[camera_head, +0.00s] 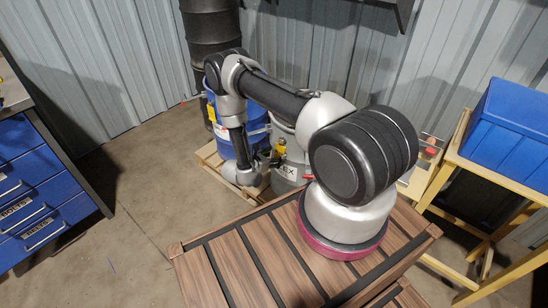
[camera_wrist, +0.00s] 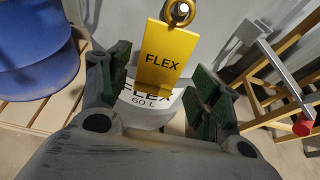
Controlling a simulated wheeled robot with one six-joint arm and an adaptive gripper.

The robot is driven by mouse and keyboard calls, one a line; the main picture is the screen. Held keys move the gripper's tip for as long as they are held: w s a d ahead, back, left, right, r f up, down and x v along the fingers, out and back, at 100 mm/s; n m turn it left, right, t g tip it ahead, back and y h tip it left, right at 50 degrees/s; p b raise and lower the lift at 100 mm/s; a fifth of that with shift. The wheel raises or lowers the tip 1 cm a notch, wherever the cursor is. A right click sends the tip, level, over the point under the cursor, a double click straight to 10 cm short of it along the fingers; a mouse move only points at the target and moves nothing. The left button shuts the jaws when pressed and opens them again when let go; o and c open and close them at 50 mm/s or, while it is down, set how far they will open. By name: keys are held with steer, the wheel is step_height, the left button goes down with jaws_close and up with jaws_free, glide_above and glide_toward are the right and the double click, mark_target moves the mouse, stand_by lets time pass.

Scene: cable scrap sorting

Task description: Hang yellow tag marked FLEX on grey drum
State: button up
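The yellow tag (camera_wrist: 160,62) marked FLEX is upright in the wrist view, with a brass ring (camera_wrist: 181,14) at its top. The ring appears to be around a small pale knob, though the contact is hard to make out. Behind the tag is the grey drum (camera_wrist: 150,117), with a white label reading FLEX 60 L, partly covered by the tag. My gripper (camera_wrist: 160,70) is open, one finger on each side of the tag, with visible gaps. In the head view the tag (camera_head: 281,147) shows small at the grey drum (camera_head: 291,158), which my arm partly hides.
A blue drum (camera_head: 222,143) stands left of the grey one on a wooden pallet (camera_head: 209,156). A red-tipped lever (camera_wrist: 302,126) is to the right in the wrist view. A yellow rack with a blue bin (camera_head: 508,125) stands at right; blue drawers (camera_head: 35,185) at left.

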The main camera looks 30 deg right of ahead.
stand_by(0.3)
steer(key=v, duration=1.2)
steer(key=s+d+m+g, duration=0.1)
steer(key=s+d+g, duration=0.2)
steer(key=s, duration=0.3)
steer(key=s+r+m+t+y, duration=0.1)
steer(key=s+r+m+y, duration=0.3)
steer(key=r, duration=1.4)
steer(key=s+r+m+y, duration=0.4)
steer(key=s+r+m, duration=0.6)
steer(key=r, duration=0.7)
steer(key=s+r+m+t+y, duration=0.1)
steer(key=s+r+m+y, duration=0.4)
steer(key=r, duration=1.3)
steer(key=shift+s+d+r+m+t, duration=0.3)
steer(key=shift+s+d+m, duration=0.05)
steer(key=shift+s+m, duration=0.6)
